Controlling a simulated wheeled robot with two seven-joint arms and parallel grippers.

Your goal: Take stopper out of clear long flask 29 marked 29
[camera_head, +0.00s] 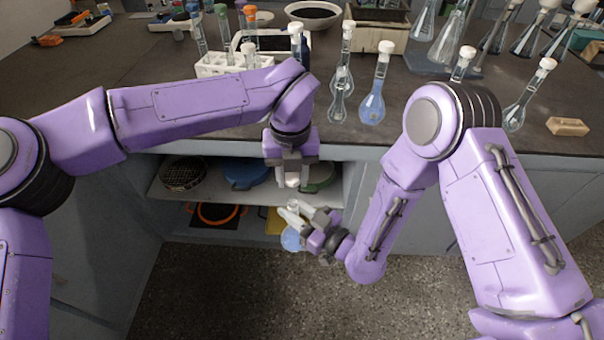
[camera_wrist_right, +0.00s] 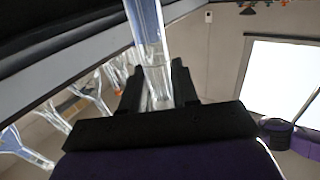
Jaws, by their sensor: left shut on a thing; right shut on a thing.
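My right gripper (camera_head: 297,213) is shut on the neck of a clear long flask (camera_head: 292,239), held in front of the bench. Its rounded lower part looks pale blue below the fingers. In the right wrist view the clear glass neck (camera_wrist_right: 149,45) stands between the dark fingers (camera_wrist_right: 157,88). My left gripper (camera_head: 291,176) points down just above the right one and is shut on a white stopper (camera_head: 292,183). A small gap seems to show between stopper and flask mouth, but I cannot tell surely. No number 29 is readable.
Several stoppered flasks, one with blue liquid (camera_head: 373,108), stand along the bench's front edge. A white tube rack (camera_head: 215,68) stands behind my left arm. Open shelves (camera_head: 165,190) with sieves lie behind the grippers. A tan block (camera_head: 567,126) lies at the right.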

